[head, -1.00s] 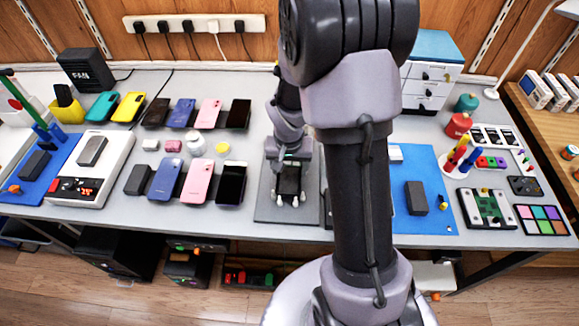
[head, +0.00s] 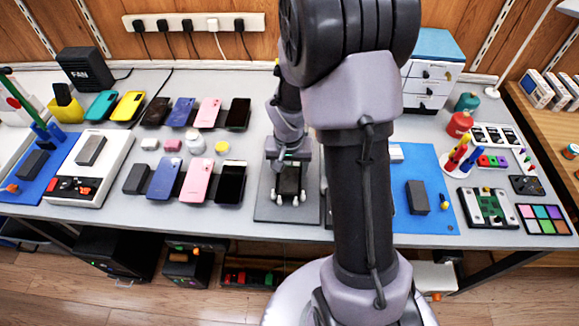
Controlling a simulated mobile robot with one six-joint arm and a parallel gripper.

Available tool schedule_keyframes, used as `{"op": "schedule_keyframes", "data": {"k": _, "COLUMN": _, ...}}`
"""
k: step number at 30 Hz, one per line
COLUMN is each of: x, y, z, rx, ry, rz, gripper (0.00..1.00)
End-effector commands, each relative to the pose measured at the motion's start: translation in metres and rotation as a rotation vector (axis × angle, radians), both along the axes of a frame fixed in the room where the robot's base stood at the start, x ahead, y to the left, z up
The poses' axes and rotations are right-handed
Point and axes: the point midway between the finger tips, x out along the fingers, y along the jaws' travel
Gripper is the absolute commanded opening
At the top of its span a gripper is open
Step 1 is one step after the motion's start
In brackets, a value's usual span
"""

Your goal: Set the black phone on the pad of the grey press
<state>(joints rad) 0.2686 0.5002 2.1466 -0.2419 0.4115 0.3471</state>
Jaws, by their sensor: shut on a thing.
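My gripper (head: 289,199) points down over the dark grey base (head: 266,207) near the middle of the table, which looks like the press. It is shut on a flat black thing (head: 290,180), which looks like the black phone, lying over the base's middle. Whether the phone touches the pad cannot be told, as the gripper hides much of both. My upright arm hides the area right of the base.
A row of phones lies left of the base; the nearest is a black-screened one (head: 231,183), beside a pink one (head: 197,181). A white device (head: 112,165) stands further left. A blue mat (head: 437,222) lies right of my arm.

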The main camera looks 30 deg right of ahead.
Motion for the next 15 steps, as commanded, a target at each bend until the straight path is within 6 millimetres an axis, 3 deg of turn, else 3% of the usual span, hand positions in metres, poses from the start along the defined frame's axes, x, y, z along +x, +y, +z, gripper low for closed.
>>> {"op": "schedule_keyframes", "data": {"k": 14, "x": 0.0002, "y": 0.0, "z": -0.0018, "rx": 0.0, "ry": 0.0, "rz": 0.0, "gripper": 0.17}}
{"op": "schedule_keyframes", "data": {"k": 15, "x": 0.0002, "y": 0.0, "z": -0.0018, "rx": 0.0, "ry": 0.0, "rz": 0.0, "gripper": 0.65}}
